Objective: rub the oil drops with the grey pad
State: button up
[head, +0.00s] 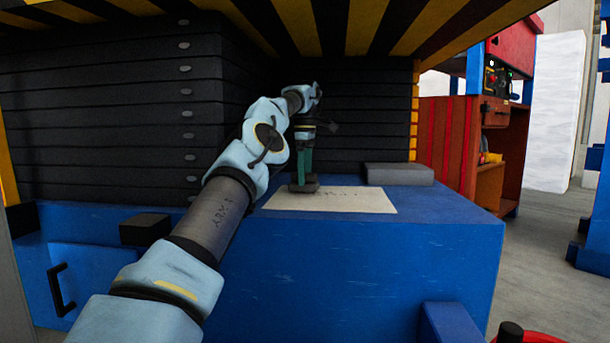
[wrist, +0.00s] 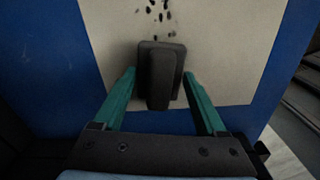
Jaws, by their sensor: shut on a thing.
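The grey pad (wrist: 160,75) is a dark block with a raised grip along its middle. My gripper (wrist: 160,73) is shut on it, with a green finger at each side. In the head view the pad (head: 303,187) is at the left part of a pale sheet (head: 290,202), at or just above its surface; I cannot tell if it touches. My gripper (head: 304,172) points down onto it. The oil drops (wrist: 157,10) are small black spots on the sheet, just beyond the pad in the wrist view. In the head view they are faint dark marks (head: 340,193).
The sheet lies on a blue base (head: 400,240). A grey slab (head: 398,174) lies behind the sheet to the right. A black block (head: 145,228) is at the left. Dark stacked panels (head: 110,120) rise behind, and a striped yellow-black beam (head: 350,25) hangs overhead.

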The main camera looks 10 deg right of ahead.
jog(key=shift+f+b, duration=0.35)
jog(key=shift+f, duration=0.1)
jog(key=shift+d+r, duration=0.15)
